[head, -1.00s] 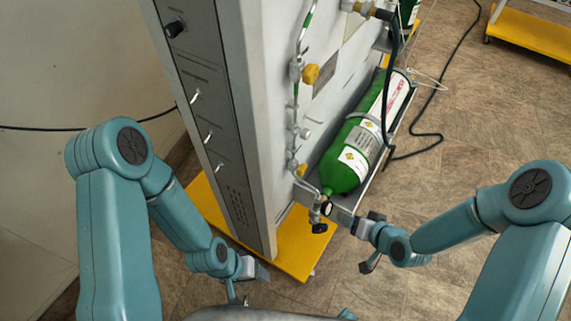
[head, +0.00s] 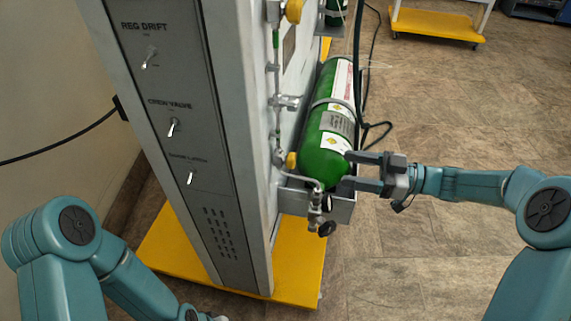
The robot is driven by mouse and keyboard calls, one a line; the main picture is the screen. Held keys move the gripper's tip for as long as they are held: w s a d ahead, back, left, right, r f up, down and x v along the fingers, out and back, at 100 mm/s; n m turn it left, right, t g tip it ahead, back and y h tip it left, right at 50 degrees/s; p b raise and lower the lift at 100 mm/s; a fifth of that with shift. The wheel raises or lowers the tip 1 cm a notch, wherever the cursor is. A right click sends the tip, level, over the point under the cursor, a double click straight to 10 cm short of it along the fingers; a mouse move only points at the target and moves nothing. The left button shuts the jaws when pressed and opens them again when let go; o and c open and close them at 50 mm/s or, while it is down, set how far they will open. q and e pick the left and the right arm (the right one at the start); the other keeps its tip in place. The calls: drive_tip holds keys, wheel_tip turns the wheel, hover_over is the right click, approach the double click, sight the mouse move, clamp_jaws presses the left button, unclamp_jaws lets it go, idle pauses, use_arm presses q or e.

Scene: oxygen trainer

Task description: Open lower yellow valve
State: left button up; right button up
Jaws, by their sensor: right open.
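The lower yellow valve (head: 291,160) is a small yellow knob low on the pipework on the cabinet's right face, left of the green cylinder. A second yellow knob (head: 293,10) is higher on the same piping, at the top edge. My right gripper (head: 347,170) is open and empty, its two fingers pointing left. Its tips are in front of or beside the lower end of the green cylinder (head: 323,150), to the right of the lower valve and apart from it. Whether the tips touch the cylinder I cannot tell.
The grey cabinet (head: 243,90) stands on a yellow base (head: 170,240). A black knob and gauge fitting (head: 326,228) hangs below the cylinder. A black hose (head: 372,90) runs behind it. The floor to the right is clear; a yellow cart (head: 437,24) stands far back.

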sight(295, 160)
drive_tip(key=b+x, duration=0.3)
drive_tip(key=x, duration=1)
drive_tip(key=shift+a+f+b, duration=0.1)
drive_tip(key=shift+a+b, duration=0.15)
drive_tip(key=shift+b, duration=0.05)
drive_tip(key=shift+w+a, duration=0.15)
drive_tip(key=shift+a, duration=0.3)
drive_tip(key=c, duration=1)
